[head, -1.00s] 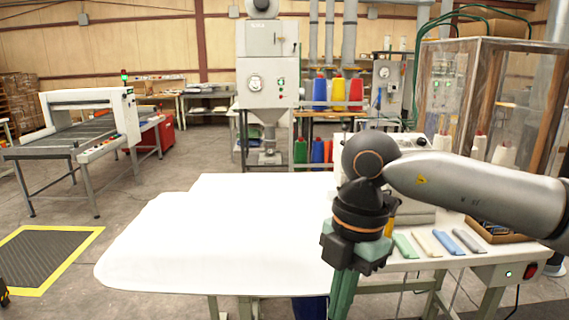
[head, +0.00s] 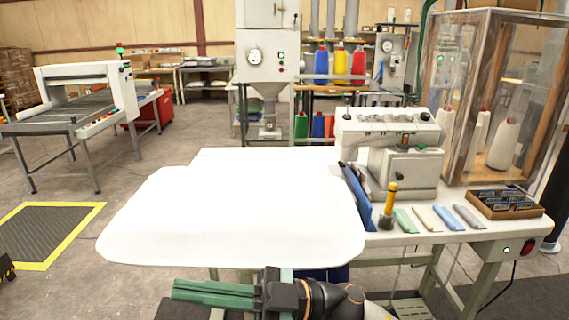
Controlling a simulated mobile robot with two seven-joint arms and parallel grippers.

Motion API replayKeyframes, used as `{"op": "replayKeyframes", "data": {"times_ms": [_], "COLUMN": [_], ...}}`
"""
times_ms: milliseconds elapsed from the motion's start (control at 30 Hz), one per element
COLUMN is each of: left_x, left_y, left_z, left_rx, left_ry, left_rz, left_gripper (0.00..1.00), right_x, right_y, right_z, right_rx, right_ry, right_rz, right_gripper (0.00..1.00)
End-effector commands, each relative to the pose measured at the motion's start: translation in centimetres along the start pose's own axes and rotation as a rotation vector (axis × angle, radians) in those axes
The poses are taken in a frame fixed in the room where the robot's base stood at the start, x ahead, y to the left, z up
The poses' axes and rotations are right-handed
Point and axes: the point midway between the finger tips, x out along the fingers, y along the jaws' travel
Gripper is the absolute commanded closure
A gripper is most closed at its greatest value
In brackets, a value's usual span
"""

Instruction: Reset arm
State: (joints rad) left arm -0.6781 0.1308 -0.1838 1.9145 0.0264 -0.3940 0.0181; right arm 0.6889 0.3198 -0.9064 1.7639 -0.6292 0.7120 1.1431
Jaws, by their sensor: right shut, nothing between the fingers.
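My right gripper (head: 178,292) shows at the bottom of the head view. Its green fingers lie level, point left and are shut with nothing between them. It is in front of the near edge of the white work table (head: 270,200), apart from it in the picture. My right arm comes up from the bottom edge, and most of it is out of view. My left gripper does not show.
On the table's right part stand a sewing machine (head: 390,145), a yellow-handled tool (head: 390,200), several coloured strips (head: 425,218) and an organizer box (head: 505,204). A clear-walled cabinet (head: 500,90) stands behind. The white table top at left is bare.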

Motion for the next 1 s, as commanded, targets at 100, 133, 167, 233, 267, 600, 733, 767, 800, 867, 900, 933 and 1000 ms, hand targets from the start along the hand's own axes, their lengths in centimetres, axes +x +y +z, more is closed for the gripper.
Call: {"op": "replayKeyframes", "data": {"times_ms": [100, 133, 167, 233, 267, 600, 733, 767, 800, 867, 900, 933, 1000], "left_x": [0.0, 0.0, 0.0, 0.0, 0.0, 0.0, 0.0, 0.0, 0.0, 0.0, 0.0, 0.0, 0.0], "left_y": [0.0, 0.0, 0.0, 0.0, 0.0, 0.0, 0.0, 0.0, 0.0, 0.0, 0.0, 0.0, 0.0], "left_z": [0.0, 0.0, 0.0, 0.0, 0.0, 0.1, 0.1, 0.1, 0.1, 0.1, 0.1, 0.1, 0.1], "left_rx": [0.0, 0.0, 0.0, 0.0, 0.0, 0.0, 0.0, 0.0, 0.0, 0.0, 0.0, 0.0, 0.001], "left_ry": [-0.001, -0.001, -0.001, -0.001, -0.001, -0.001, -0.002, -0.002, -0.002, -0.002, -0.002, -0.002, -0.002], "left_rz": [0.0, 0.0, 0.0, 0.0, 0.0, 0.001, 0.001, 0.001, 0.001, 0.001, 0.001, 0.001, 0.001], "left_gripper": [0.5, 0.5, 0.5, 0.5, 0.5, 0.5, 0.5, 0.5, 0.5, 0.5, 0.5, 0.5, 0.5], "right_x": [-2.1, -2.9, -3.6, -5.8, -6.8, -21.0, -26.8, -28.1, -29.7, -31.9, -33.3, -34.3, -36.1], "right_y": [2.0, 2.5, 2.9, 3.7, 3.9, 0.2, -4.7, -6.1, -8.0, -11.1, -13.2, -14.8, -18.3], "right_z": [1.4, 1.9, 2.5, 3.9, 4.6, 14.3, 17.7, 18.4, 19.2, 20.2, 20.7, 21.0, 21.4], "right_rx": [0.026, 0.032, 0.039, 0.056, 0.065, 0.232, 0.331, 0.354, 0.388, 0.442, 0.478, 0.504, 0.564], "right_ry": [0.016, 0.012, 0.004, -0.023, -0.04, -0.4, -0.602, -0.651, -0.715, -0.812, -0.875, -0.921, -1.019], "right_rz": [0.234, 0.294, 0.351, 0.485, 0.54, 1.081, 1.221, 1.246, 1.275, 1.311, 1.328, 1.338, 1.353], "right_gripper": [1.0, 1.0, 1.0, 1.0, 1.0, 1.0, 1.0, 1.0, 1.0, 1.0, 1.0, 1.0, 1.0]}}
